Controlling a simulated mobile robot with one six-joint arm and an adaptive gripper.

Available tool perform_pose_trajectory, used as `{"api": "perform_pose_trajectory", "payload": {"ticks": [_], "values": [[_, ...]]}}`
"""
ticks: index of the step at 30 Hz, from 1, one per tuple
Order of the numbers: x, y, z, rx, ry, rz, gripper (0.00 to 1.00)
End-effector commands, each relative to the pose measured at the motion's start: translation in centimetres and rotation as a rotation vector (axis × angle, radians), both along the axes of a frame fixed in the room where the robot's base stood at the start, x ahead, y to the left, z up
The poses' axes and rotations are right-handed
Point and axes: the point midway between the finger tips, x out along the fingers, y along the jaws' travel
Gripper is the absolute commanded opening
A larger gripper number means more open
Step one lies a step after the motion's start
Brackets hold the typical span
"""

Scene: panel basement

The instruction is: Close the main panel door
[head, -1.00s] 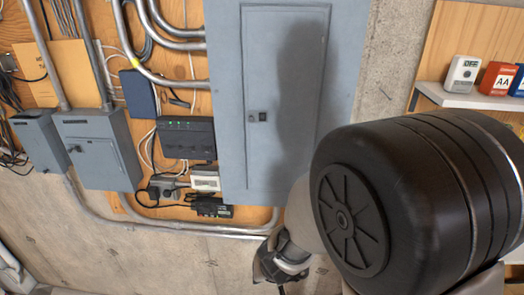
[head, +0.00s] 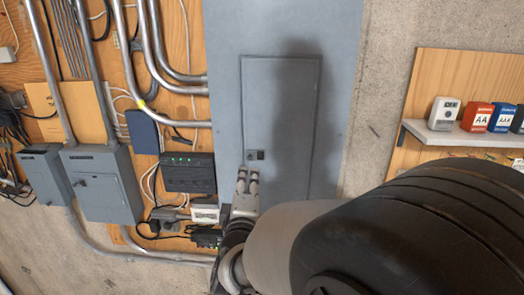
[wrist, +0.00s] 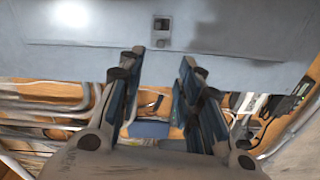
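The main panel door (head: 290,100) is a grey rectangle on the tall grey main panel (head: 222,60) in the head view. It looks flush with the panel face, with no gap visible. Its small dark latch (head: 255,155) is at the lower left edge of the door; it also shows in the wrist view (wrist: 162,26). My gripper (head: 248,178) is just below the latch in the head view. In the wrist view, its two fingers (wrist: 161,60) are apart and empty, pointing toward the panel. Contact with the door cannot be told. My arm hides the panel's lower part.
Left of the panel are a black box with green lights (head: 188,174), conduits (head: 145,60) and smaller grey boxes (head: 103,185). To the right, a white shelf (head: 440,133) holds battery boxes (head: 476,117). Bare concrete wall (head: 385,80) lies between.

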Motion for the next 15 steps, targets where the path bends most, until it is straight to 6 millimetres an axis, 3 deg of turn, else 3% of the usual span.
{"api": "perform_pose_trajectory", "payload": {"ticks": [9,15], "values": [[7.1,0.1,0.0,0.001,0.002,-0.002,0.33],[10.1,0.2,0.0,0.001,0.002,-0.001,0.33]]}}
